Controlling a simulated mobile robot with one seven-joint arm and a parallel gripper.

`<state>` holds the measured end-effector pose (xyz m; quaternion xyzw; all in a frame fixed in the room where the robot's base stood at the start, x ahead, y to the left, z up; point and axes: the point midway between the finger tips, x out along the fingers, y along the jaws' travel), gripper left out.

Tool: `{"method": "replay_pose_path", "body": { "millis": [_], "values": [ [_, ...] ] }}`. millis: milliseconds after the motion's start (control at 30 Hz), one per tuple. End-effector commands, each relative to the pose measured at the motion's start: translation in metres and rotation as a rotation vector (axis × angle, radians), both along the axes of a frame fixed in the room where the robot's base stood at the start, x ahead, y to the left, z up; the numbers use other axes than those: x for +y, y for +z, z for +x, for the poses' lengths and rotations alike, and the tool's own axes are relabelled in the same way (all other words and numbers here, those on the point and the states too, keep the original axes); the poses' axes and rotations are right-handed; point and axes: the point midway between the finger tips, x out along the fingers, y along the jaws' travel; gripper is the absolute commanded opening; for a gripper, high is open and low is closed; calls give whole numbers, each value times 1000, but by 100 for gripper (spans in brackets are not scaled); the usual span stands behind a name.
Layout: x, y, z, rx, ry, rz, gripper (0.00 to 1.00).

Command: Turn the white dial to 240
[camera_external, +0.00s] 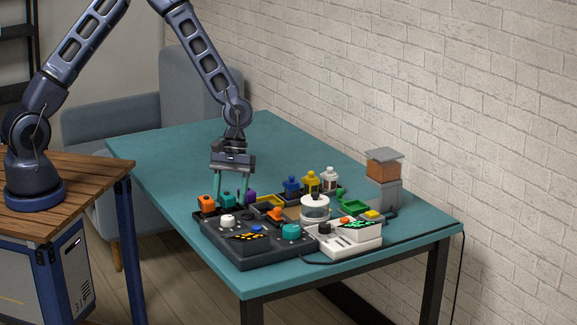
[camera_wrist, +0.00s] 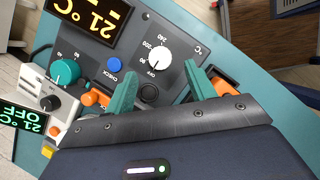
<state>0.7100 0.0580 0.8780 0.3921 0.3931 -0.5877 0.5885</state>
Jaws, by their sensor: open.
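The white dial (camera_wrist: 159,60) sits on a dark control panel (camera_wrist: 136,40) with printed marks around it, including 200, 240 and OFF. I cannot tell which mark its pointer faces. The dial also shows in the external view (camera_external: 227,220), near the panel's back left. My gripper (camera_wrist: 160,71) is open, and its two green fingers appear on either side of the dial in the wrist view. In the external view my gripper (camera_external: 231,202) hangs fingers down just above and behind the dial, apparently not touching it. The panel's display (camera_wrist: 90,16) reads 21 °C.
The panel also holds a teal dial (camera_external: 290,231) and a blue button (camera_external: 256,228). A white device (camera_external: 345,240) with a black knob (camera_external: 325,227) stands right. Orange parts (camera_external: 206,204), several small bottles (camera_external: 311,182) and bins crowd behind. The table's left side is clear.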

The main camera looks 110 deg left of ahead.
Motion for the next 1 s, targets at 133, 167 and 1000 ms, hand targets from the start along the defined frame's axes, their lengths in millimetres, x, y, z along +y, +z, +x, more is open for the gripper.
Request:
{"method": "replay_pose_path", "body": {
  "millis": [133,167,1000],
  "values": [
    [-10,-22,0,1,-3,-1,55],
    [-11,-26,0,1,-3,-1,55],
    [-19,-47,0,0,-1,1,11]
  ]
}}
